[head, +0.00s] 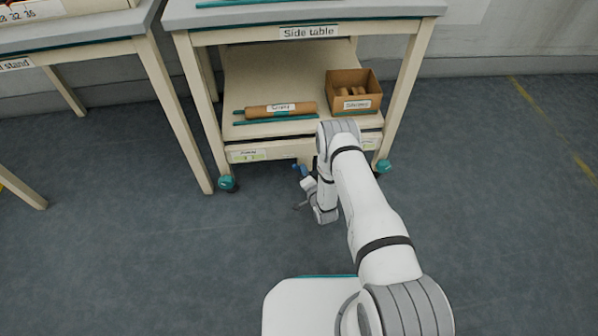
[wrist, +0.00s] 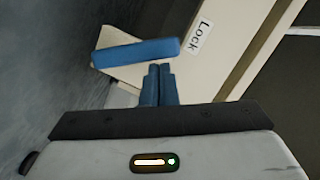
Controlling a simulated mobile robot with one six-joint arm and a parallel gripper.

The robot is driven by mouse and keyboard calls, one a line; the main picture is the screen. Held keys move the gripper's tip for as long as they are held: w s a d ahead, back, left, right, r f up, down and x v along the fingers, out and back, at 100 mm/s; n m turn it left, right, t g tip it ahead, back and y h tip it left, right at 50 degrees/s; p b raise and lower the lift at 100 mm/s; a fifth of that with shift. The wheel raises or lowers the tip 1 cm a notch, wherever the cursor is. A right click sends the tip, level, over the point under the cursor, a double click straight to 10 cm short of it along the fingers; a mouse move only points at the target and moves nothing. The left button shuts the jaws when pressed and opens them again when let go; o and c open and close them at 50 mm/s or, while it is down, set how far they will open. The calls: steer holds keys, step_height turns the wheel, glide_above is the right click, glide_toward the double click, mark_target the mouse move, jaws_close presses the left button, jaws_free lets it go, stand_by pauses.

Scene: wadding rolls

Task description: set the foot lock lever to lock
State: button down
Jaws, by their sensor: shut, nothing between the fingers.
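The foot lock lever (wrist: 136,53) is a blue bar in the wrist view, set against a cream plate low on the side table (head: 308,32). Its right end lies close to a white label reading "Lock" (wrist: 199,37). My gripper (wrist: 159,68) is shut and empty, with its blue fingertips just below the lever's right half. I cannot tell whether they touch it. In the head view my gripper is low at the table's front edge, where a small blue part shows; lever and fingertips cannot be told apart there.
The side table stands on teal casters (head: 227,183). Its lower shelf (head: 270,75) holds a brown roll (head: 290,110) and an open cardboard box (head: 352,88). Another table (head: 100,48) stands at left. The floor on the right is clear.

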steer(key=s+d+r+p, duration=0.3)
steer(key=s+d+p, duration=0.2)
steer(key=s, duration=0.4)
steer(key=shift+d+r, duration=0.3)
steer(key=shift+d, duration=0.35)
